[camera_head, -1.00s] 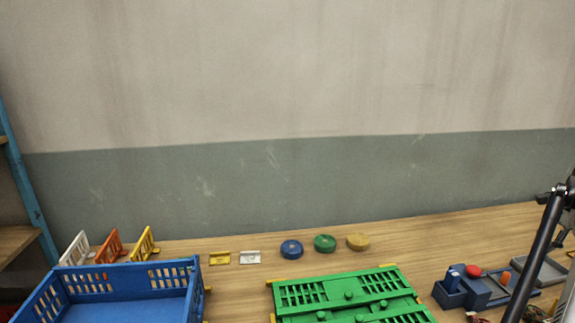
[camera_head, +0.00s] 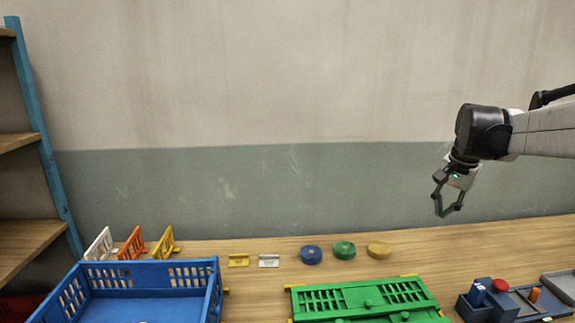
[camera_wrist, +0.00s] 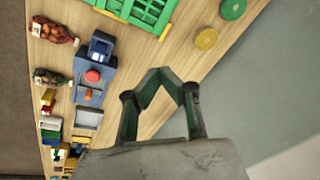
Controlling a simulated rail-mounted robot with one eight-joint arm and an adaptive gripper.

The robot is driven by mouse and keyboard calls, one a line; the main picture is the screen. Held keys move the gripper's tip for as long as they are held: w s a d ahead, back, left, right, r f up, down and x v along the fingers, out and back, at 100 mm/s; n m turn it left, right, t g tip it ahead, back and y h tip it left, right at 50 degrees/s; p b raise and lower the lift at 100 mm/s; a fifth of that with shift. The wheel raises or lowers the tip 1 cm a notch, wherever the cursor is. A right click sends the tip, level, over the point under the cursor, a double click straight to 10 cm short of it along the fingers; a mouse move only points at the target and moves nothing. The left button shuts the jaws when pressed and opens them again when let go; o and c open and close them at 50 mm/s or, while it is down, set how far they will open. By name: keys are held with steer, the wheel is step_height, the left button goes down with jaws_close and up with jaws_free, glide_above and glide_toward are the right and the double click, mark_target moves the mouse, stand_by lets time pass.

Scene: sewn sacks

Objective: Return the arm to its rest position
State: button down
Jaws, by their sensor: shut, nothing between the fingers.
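My gripper (camera_head: 447,212) hangs from my arm at the right of the head view, raised above the back of the table and in front of the wall. Its fingers are shut with nothing between them. In the wrist view my gripper (camera_wrist: 158,72) points over the bare wooden table, with its fingertips together. It touches no object.
The wooden table (camera_head: 440,238) holds a blue crate (camera_head: 150,307), a green crate (camera_head: 367,300), blue (camera_head: 311,255), green (camera_head: 344,250) and yellow (camera_head: 379,250) discs, and a blue fixture with a red button (camera_head: 500,286). Filled sacks (camera_wrist: 55,32) lie beyond it. Shelves stand left.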

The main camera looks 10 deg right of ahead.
steer(key=s+a+n+t, duration=0.1)
steer(key=s+a+n, duration=0.15)
steer(key=a, duration=0.95)
steer(key=s+a+f+n+t, duration=0.1)
steer(key=s+a+f+n, duration=0.1)
steer(key=a, duration=0.5)
steer(key=s+a+f+n+t, duration=0.1)
steer(key=s+a+f+n, duration=0.2)
steer(key=s+a, duration=0.4)
steer(key=s+a+f+n+t, duration=0.1)
steer(key=s+a+f+n, duration=0.2)
steer(key=a, duration=0.5)
steer(key=shift+s+a+f+n+t+b, duration=0.15)
steer(key=shift+s+a+n+t+b, duration=0.2)
steer(key=shift+s+n, duration=0.65)
steer(key=shift+s, duration=0.15)
